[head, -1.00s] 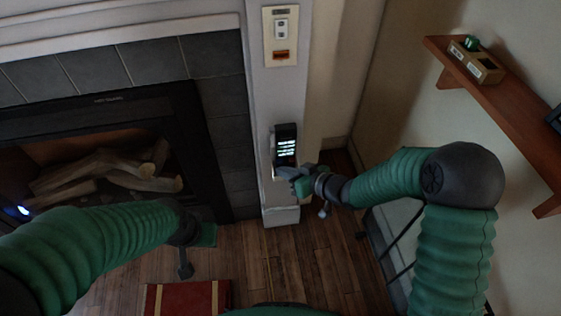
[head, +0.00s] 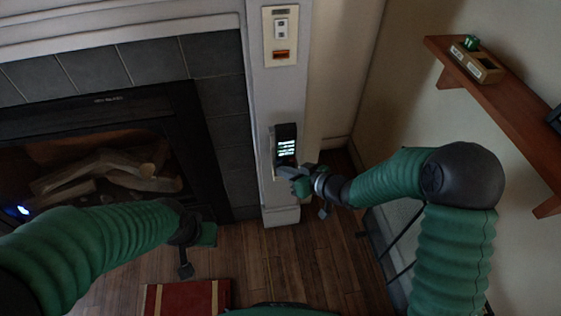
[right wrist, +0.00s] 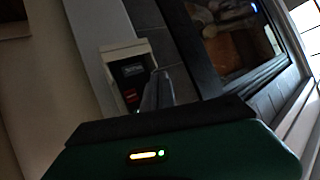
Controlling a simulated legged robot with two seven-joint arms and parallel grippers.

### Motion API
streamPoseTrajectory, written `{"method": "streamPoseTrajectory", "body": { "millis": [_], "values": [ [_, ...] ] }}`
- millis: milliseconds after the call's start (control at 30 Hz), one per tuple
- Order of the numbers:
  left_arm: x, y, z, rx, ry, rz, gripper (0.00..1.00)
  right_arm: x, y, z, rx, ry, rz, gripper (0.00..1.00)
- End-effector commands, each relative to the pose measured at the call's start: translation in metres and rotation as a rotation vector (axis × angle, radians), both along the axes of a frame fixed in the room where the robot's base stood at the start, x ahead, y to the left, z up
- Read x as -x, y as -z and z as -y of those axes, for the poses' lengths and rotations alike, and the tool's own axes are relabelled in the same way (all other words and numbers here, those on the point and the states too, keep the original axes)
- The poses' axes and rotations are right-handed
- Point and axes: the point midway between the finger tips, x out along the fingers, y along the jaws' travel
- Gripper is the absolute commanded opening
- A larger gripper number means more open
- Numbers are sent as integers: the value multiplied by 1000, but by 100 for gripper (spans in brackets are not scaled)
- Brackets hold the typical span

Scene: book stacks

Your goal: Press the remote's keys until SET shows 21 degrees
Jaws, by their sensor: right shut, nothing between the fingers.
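The remote (head: 285,143) is a dark upright unit with a lit screen, in a pale holder on the white pillar. Its screen text is too small to read, so I cannot tell what SET shows. My right gripper (head: 282,172) is shut and empty, its tips at the lower part of the remote; I cannot tell whether they touch a key. In the right wrist view a dark unit with a red patch, likely the remote (right wrist: 131,74), stands in a pale frame beside the grey fingers (right wrist: 158,90). My left gripper (head: 207,235) is at lower left, away from the remote; its jaws are unclear.
A wall plate (head: 281,56) with a small orange-lit part is above the remote. A fireplace (head: 100,165) with logs is at left. A wooden shelf (head: 510,105) holding a small box is at right.

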Motion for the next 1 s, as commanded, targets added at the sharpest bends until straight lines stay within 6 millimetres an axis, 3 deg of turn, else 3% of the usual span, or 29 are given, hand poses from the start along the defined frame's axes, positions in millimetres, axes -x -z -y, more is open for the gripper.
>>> {"method": "streamPoseTrajectory", "body": {
  "millis": [1000],
  "values": [
    [0,-9,0,0,0,0,0,-9,-1,-3,0,0,0,0]
  ]
}}
